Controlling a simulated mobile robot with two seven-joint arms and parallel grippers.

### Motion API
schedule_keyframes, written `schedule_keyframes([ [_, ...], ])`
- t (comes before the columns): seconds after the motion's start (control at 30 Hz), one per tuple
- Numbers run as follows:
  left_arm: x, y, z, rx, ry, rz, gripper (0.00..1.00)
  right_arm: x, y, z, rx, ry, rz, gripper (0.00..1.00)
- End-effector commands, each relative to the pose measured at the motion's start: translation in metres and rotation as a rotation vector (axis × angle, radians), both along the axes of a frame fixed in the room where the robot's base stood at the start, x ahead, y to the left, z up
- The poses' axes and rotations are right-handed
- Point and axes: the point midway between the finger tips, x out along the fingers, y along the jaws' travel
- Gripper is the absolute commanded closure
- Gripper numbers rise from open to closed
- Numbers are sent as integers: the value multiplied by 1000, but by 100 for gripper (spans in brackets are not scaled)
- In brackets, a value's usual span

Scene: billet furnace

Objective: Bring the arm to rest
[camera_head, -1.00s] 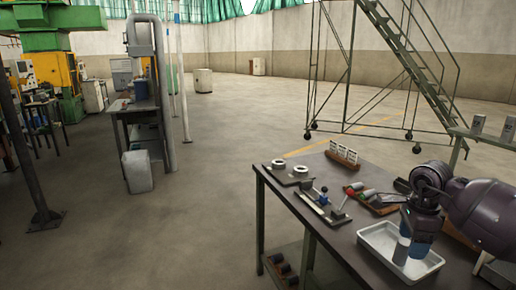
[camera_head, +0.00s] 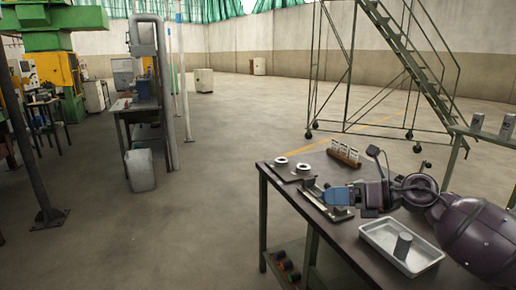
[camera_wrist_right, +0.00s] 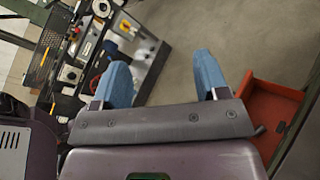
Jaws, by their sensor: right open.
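My right arm reaches in from the right edge of the head view. Its gripper (camera_head: 338,195) has blue fingers and points left over the workbench (camera_head: 290,205), above a small fixture plate (camera_head: 322,208) that it partly hides. In the wrist view the two blue fingers of the right gripper (camera_wrist_right: 162,78) are wide apart with nothing between them. A grey cylinder (camera_head: 403,246) stands upright in a pale metal tray (camera_head: 372,230) below the forearm. My left gripper is not in view.
Two pale rings (camera_head: 281,161) sit on a plate at the bench's left corner. A rack of white cards (camera_head: 344,152) stands at the back. A green stair frame (camera_head: 400,45) stands beyond on the floor. The wrist view shows a red bin (camera_wrist_right: 272,112). Open floor lies left of the bench.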

Motion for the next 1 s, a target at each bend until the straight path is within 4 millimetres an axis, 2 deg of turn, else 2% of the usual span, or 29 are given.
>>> schedule_keyframes([
  [0.1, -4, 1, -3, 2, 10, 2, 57, -5, 12, 5, 328, 146, -92, 33],
  [0.2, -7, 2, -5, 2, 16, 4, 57, -6, 9, 0, 606, 307, -193, 33],
  [0.27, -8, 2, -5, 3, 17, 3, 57, -7, 2, -9, 770, 417, -264, 33],
  [0.37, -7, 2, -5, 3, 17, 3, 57, -10, -14, -37, 1033, 619, -398, 33],
  [0.53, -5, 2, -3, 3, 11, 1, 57, -30, -44, -106, 1390, 944, -631, 33],
  [0.67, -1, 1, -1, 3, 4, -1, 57, -58, -61, -166, 1601, 1163, -804, 33],
  [0.8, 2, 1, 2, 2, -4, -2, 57, -101, -73, -227, 1782, 1363, -976, 33],
  [1.0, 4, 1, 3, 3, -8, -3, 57, -176, -82, -297, 1981, 1555, -1166, 33],
])
